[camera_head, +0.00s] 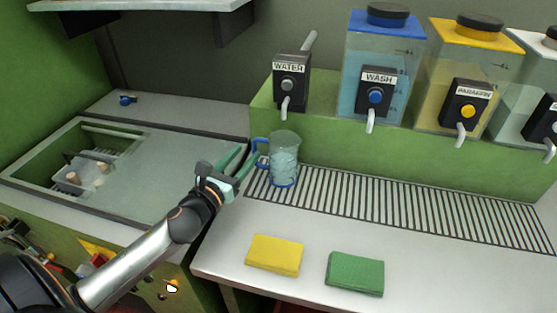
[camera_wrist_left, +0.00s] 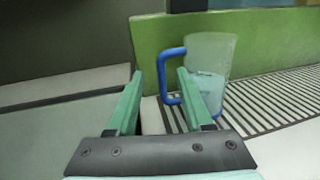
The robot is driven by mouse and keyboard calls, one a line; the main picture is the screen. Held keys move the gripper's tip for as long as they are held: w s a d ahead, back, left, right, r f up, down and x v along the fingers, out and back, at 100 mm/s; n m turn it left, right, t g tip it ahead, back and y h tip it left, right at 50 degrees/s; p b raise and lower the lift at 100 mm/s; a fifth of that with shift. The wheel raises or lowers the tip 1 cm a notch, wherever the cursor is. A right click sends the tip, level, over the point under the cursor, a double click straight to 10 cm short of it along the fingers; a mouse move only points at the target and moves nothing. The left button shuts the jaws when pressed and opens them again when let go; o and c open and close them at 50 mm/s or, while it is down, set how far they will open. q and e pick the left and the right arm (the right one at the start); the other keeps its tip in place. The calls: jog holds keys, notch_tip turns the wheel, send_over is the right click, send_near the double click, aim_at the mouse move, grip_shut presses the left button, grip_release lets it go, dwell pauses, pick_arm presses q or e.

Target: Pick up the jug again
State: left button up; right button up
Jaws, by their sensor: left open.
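The jug (camera_head: 284,160) is clear with a blue base and a blue handle. It stands upright on the slatted drain grate (camera_head: 400,212), below the WATER tap (camera_head: 291,84), and its handle points left. It holds some clear liquid. My left gripper (camera_head: 243,158) is open and empty, just left of the handle. In the left wrist view the jug (camera_wrist_left: 212,65) stands ahead and to the right. The open fingers of my left gripper (camera_wrist_left: 158,100) point towards it, and the right finger overlaps the handle in the picture. Whether they touch, I cannot tell. My right gripper is not in view.
A yellow sponge (camera_head: 274,255) and a green sponge (camera_head: 355,273) lie on the front counter. Blue WASH (camera_head: 384,60) and yellow PARAFFIN (camera_head: 455,80) tanks stand behind the grate. A sink with a clear container of corks (camera_head: 86,174) is at left. Free counter lies before the grate.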

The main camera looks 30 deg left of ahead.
aim_at(253, 147)
pick_arm(q)
jog(key=shift+w+f, duration=0.1)
jog(key=shift+w, duration=2.45)
grip_shut()
